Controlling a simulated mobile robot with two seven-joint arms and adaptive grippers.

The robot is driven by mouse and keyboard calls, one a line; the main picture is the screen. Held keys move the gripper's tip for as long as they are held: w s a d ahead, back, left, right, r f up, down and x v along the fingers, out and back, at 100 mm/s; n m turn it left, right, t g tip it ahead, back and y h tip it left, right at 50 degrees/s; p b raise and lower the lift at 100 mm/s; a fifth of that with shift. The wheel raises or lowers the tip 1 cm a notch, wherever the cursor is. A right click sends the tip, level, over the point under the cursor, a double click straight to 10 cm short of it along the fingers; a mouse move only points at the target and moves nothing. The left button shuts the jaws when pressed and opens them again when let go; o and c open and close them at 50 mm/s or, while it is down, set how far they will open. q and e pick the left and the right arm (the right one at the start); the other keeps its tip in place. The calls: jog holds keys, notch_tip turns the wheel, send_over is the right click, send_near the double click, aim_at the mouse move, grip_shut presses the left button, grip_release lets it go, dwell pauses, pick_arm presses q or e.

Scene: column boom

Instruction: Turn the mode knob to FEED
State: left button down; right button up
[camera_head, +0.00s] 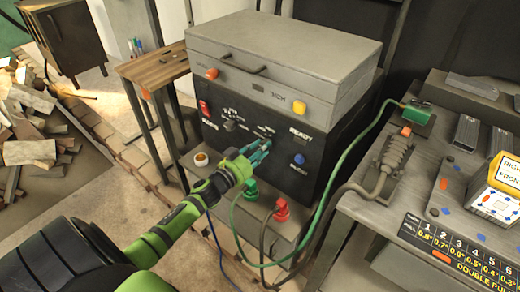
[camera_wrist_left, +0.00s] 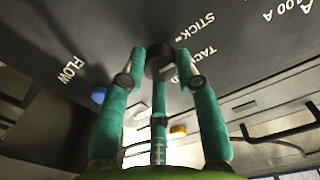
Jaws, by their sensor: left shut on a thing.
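The dark front panel (camera_head: 270,128) of the welding machine faces me in the head view. The mode knob (camera_wrist_left: 160,62) is a dark round knob with a small light mark, with the words STICK and TACK beside it in the wrist view. My left gripper (camera_head: 258,152) is at the panel, its green fingers shut on this knob; in the wrist view the fingers (camera_wrist_left: 160,75) close around it. In the head view the gripper hides the knob. I cannot read a FEED label. My right gripper is out of view.
Another knob (camera_head: 231,125) is on the panel's left, below a red switch (camera_head: 204,107). A blue button (camera_head: 299,158) is right of my gripper. Red (camera_head: 282,208) and green (camera_head: 250,189) connectors with cables stand below. A workbench (camera_head: 365,222) is at right.

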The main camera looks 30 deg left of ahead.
pick_arm(q)
jog(key=shift+a+m+y+b, duration=0.1)
jog(key=shift+m+y+b, duration=0.3)
jog(key=shift+m, duration=8.1)
jog(key=shift+r, duration=0.1)
jog(key=c, duration=0.9)
grip_release()
